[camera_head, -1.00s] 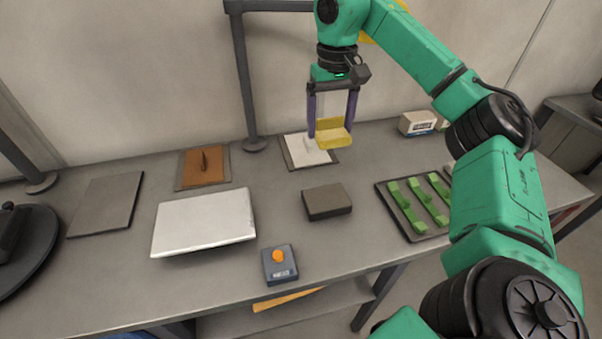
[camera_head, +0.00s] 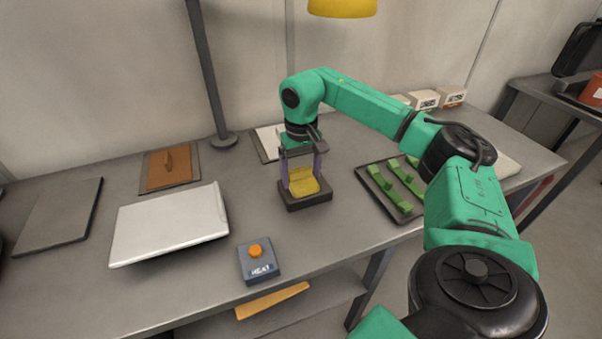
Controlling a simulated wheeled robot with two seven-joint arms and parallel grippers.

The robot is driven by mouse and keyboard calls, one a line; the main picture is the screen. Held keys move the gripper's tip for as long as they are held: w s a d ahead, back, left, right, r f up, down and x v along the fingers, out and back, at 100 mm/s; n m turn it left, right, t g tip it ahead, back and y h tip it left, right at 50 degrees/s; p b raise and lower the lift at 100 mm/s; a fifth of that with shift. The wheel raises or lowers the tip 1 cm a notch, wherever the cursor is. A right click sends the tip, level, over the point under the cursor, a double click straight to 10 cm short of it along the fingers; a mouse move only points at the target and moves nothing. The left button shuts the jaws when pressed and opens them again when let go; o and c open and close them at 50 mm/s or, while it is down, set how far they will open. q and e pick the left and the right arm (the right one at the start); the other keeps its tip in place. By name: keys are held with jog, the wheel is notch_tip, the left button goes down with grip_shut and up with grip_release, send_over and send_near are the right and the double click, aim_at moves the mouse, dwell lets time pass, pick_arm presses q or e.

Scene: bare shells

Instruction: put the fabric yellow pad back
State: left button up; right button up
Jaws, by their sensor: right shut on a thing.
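The yellow pad (camera_head: 303,186) is between the fingers of my right gripper (camera_head: 302,180), which is shut on it. The gripper points down, and the pad is at the top of a dark grey block (camera_head: 306,202) on the table. I cannot tell whether the pad rests on the block or hangs just above it. My left gripper is not in view.
A silver laptop-like slab (camera_head: 170,224) and a HEAT box with an orange button (camera_head: 258,261) lie left of the block. A tray (camera_head: 374,201) with green pieces is on the right.

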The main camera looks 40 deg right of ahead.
aim_at(300, 170)
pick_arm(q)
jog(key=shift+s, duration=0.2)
pick_arm(e)
jog(key=shift+w, duration=0.1)
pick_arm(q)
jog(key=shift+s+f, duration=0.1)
pick_arm(e)
jog(key=o, duration=1.1)
jog(key=shift+c, duration=0.2)
notch_tip(300, 170, up, 9)
jog(key=shift+a+f, duration=0.1)
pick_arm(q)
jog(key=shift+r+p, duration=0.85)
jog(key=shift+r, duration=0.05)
pick_arm(e)
notch_tip(300, 170, up, 3)
jog(key=shift+r, duration=0.2)
jog(key=shift+f, duration=0.1)
